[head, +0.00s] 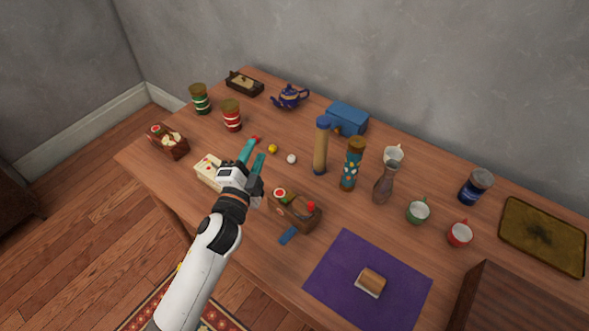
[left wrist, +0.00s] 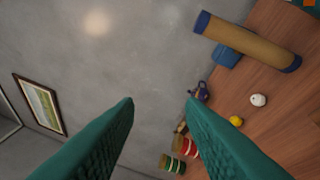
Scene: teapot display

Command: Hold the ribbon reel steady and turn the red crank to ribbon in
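A small wooden box (head: 300,218) stands near the front middle of the table in the head view. It has a red knob (head: 311,206) on its right side, which looks like the crank, and a round red-and-green piece at its left. A blue strip (head: 288,236), possibly ribbon, lies at its front. My left gripper (head: 256,149) is above the table, up and left of this box and apart from it. Its teal fingers are spread, with nothing between them, as the left wrist view (left wrist: 160,105) also shows. That view does not show the box. My right gripper is not in view.
A cream box (head: 208,172) is beside my left gripper. A tan cylinder (head: 320,150) and patterned bottle (head: 352,168) stand to the right. A purple mat (head: 335,265) lies front right.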

